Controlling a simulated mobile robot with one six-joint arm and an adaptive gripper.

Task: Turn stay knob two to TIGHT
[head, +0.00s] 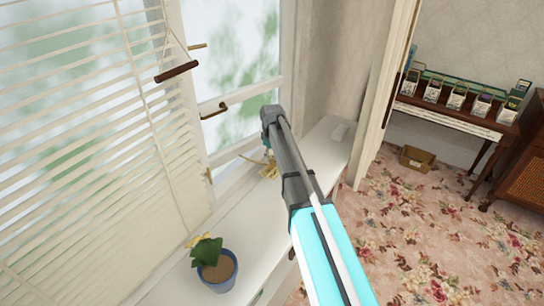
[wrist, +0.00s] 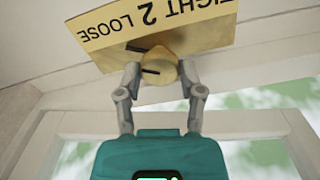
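In the wrist view a yellow plate (wrist: 215,35) reads TIGHT 2 LOOSE upside down, with TIGHT at the right and LOOSE at the left. Its tan knob (wrist: 163,64) has a dark mark on its side, and a dark line beside it points left, toward LOOSE. My gripper (wrist: 160,72), teal with grey fingers, has one finger on each side of the knob, and the tips appear to touch it. In the head view my arm mostly hides the gripper; part of a yellow plate (head: 270,172) shows beside it.
A blue pot with a plant (head: 216,271) stands on the white sill (head: 240,235). White blinds (head: 80,120) hang at left, with a dark wooden bar (head: 176,71) by the window. Floral carpet (head: 410,245) is open at right.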

